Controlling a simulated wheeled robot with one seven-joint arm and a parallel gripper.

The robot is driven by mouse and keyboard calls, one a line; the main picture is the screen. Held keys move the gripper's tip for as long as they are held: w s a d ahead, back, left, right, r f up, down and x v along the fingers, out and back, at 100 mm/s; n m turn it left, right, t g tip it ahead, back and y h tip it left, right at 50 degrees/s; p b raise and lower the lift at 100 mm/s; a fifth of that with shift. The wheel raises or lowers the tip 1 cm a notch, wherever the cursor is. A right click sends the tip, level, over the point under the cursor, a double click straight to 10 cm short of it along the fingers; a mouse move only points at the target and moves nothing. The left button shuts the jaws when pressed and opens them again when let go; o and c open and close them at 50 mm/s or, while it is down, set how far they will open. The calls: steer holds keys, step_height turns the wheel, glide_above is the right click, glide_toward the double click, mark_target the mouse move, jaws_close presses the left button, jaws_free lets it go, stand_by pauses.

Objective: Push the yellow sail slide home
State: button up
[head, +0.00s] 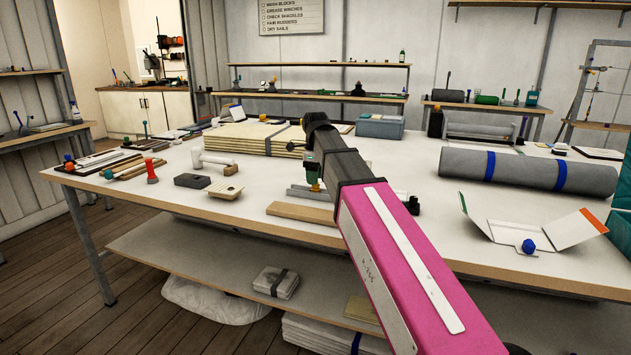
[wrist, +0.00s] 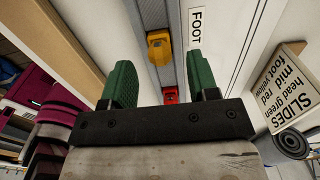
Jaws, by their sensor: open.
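The yellow sail slide (wrist: 160,47) sits on a grey metal rail (wrist: 145,12) in the wrist view, close to a white FOOT label (wrist: 196,28). My gripper (wrist: 160,62) is open, its two green fingers standing on either side of the yellow slide in the picture. I cannot tell whether they touch it. A red slide (wrist: 170,95) shows lower on the rail, partly hidden by the gripper body. In the head view, my gripper (head: 312,172) is over the rail (head: 305,193), and my arm hides much of that spot.
A wooden board (head: 302,212) lies in front of the rail. A stack of pale sheets (head: 240,138) is behind, and a rolled grey bundle (head: 530,172) lies right. The wrist view shows a SLIDES sign (wrist: 290,85) reading head green, mid red, foot yellow.

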steer(key=shift+r, duration=2.5)
